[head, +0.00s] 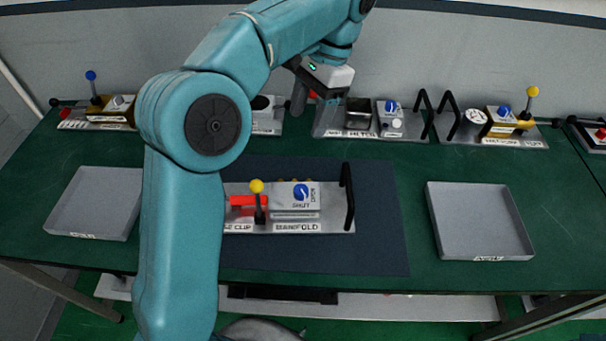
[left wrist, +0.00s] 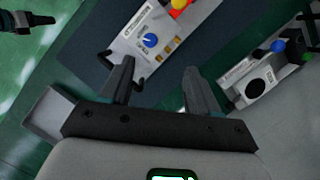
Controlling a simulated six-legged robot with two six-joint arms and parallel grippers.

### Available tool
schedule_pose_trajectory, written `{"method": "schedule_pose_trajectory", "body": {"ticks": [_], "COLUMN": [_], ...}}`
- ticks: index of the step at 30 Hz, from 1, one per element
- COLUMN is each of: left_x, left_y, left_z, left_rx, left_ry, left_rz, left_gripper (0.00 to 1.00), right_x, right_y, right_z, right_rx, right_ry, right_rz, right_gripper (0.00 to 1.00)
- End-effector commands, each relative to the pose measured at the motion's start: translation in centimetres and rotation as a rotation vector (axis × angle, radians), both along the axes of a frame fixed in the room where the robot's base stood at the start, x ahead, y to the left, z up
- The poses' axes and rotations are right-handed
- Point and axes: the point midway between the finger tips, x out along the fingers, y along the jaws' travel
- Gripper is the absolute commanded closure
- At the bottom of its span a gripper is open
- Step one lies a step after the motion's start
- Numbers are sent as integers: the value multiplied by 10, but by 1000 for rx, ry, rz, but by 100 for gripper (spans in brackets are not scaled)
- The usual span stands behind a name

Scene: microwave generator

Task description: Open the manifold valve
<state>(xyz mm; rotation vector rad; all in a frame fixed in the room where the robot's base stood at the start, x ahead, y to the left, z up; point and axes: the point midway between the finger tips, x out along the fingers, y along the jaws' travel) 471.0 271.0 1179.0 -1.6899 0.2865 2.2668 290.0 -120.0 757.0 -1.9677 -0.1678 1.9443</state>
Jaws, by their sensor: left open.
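The manifold module lies on the dark mat (head: 385,240) in the middle of the bench. It has a blue round valve knob (head: 301,191) on a light plate with lettering, a red clip (head: 248,201), a yellow-ball lever (head: 257,187) and a black handle (head: 349,197). In the left wrist view the blue knob (left wrist: 150,40) shows beyond the fingertips. My left gripper (left wrist: 158,72) is open and empty, apart from the knob. In the head view it hangs behind the module, its fingers partly hidden. A dark gripper-like shape, probably my right gripper (left wrist: 32,20), shows at the upper left.
Grey trays stand at the left (head: 95,205) and right (head: 480,220), both empty. Several modules line the back of the bench, with a yellow lever (head: 532,92) and black handles (head: 446,115) standing up.

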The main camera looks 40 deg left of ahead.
Motion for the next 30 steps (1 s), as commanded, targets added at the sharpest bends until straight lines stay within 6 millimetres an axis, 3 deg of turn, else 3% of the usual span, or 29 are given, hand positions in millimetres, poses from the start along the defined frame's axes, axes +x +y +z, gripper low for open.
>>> {"method": "schedule_pose_trajectory", "body": {"ticks": [3,8,14,30], "left_x": [22,29,20,-21], "left_y": [-17,-30,-27,-8], "left_z": [-13,-34,-58,-163], "left_rx": [14,21,21,20], "left_ry": [58,101,104,103], "left_rz": [-44,-69,-68,-67], "left_gripper": [39,39,39,39], "right_x": [0,0,0,0], "right_y": [0,0,0,0], "right_z": [13,15,7,5], "right_rx": [0,0,0,0], "right_ry": [0,0,0,0], "right_rz": [0,0,0,0], "right_gripper": [49,49,49,49]}}
